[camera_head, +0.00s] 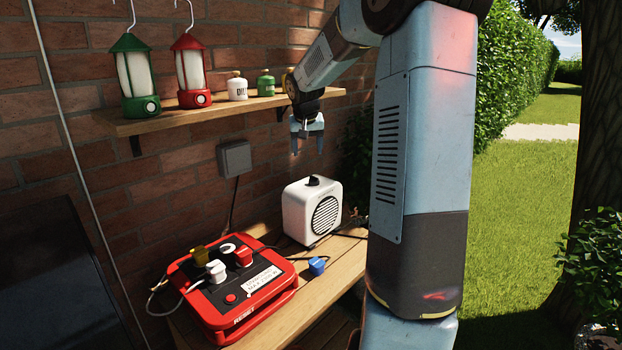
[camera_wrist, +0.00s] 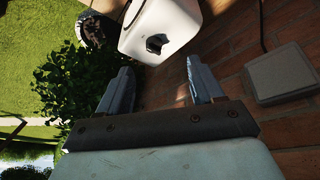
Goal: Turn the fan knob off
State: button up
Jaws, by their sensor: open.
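A white box-shaped fan (camera_head: 305,212) with a round black grille stands on the wooden bench beside the brick wall. Its black knob (camera_head: 313,181) is on top. The fan (camera_wrist: 165,18) also shows in the wrist view, with the knob (camera_wrist: 156,43) on its white face, beyond the fingertips. My gripper (camera_head: 307,150) is open and empty, above the fan and apart from it. Its two fingers (camera_wrist: 160,80) are spread wide in the wrist view. The knob's exact setting is too small to tell.
A red power station (camera_head: 235,285) with several plugs sits left of the fan; a blue plug (camera_head: 317,265) lies between them. A grey wall box (camera_head: 234,158) is left of my gripper.

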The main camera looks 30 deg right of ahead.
send_near(314, 177)
jog(key=shift+m+y, duration=0.3)
jog(key=shift+m, duration=0.1)
jog(key=x, duration=0.9)
jog(key=shift+d+f, duration=0.3)
jog(key=c, duration=1)
